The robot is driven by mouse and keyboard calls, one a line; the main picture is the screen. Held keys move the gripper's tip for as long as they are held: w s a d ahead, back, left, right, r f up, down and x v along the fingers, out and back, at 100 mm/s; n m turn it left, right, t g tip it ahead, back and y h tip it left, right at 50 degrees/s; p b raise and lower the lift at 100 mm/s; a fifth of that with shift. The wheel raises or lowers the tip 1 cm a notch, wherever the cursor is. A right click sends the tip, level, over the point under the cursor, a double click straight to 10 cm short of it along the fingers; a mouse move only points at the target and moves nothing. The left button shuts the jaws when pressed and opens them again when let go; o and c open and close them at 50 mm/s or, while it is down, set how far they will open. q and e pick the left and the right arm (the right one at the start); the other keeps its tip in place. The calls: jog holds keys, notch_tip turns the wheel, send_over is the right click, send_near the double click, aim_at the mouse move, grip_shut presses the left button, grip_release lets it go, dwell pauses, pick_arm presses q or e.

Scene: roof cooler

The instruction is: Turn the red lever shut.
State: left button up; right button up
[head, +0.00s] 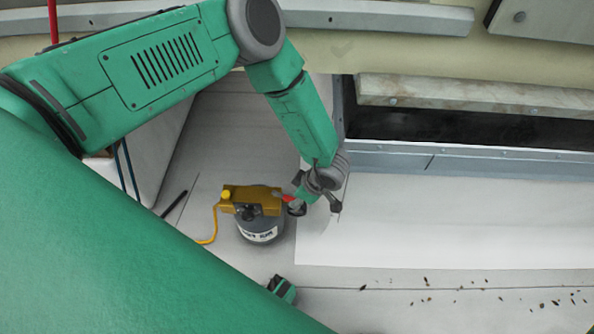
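The red lever (289,198) is a small red piece at the right side of a brass-yellow valve block (252,195). The block sits on top of a dark grey canister (262,231) with a white label, standing upright on the pale floor. My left gripper (316,206) is just right of the lever, pointing down. Its two dark fingers are spread apart, the left one close beside the lever. The wrist and finger partly hide the lever, and I cannot tell whether they touch. I see nothing held.
A yellow hose (214,223) runs down from the block's left side. A black rod (174,204) lies farther left. A metal housing with a dark opening (440,127) stands behind at right. A white sheet (430,225) lies clear in front, with dry leaves (480,290) scattered nearer.

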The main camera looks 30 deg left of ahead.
pick_arm(q)
jog(key=v, duration=1.1)
jog(key=shift+d, duration=0.15)
